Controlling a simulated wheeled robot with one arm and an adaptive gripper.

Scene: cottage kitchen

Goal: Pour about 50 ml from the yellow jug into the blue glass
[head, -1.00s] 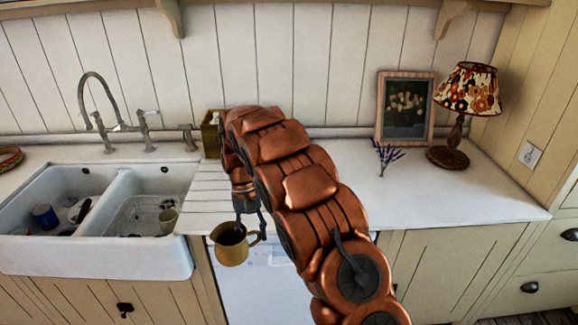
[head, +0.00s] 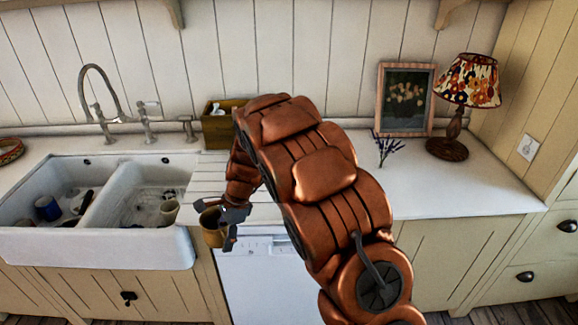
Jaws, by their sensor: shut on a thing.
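The yellow jug (head: 211,232) hangs in front of the counter edge, just right of the sink. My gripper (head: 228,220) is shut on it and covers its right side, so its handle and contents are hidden. The jug looks roughly upright, but its exact tilt is hard to tell. A dark blue cup-like vessel (head: 47,208) stands in the left sink basin; I cannot tell whether it is the blue glass. No other blue glass shows, and my arm hides part of the counter.
The white double sink (head: 95,250) holds several dishes, with a beige cup (head: 169,212) in the right basin. A wooden box (head: 224,127) stands at the back wall. Lavender (head: 386,147), a framed picture (head: 406,98) and a lamp (head: 467,95) are on the right. The right counter (head: 450,190) has free room.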

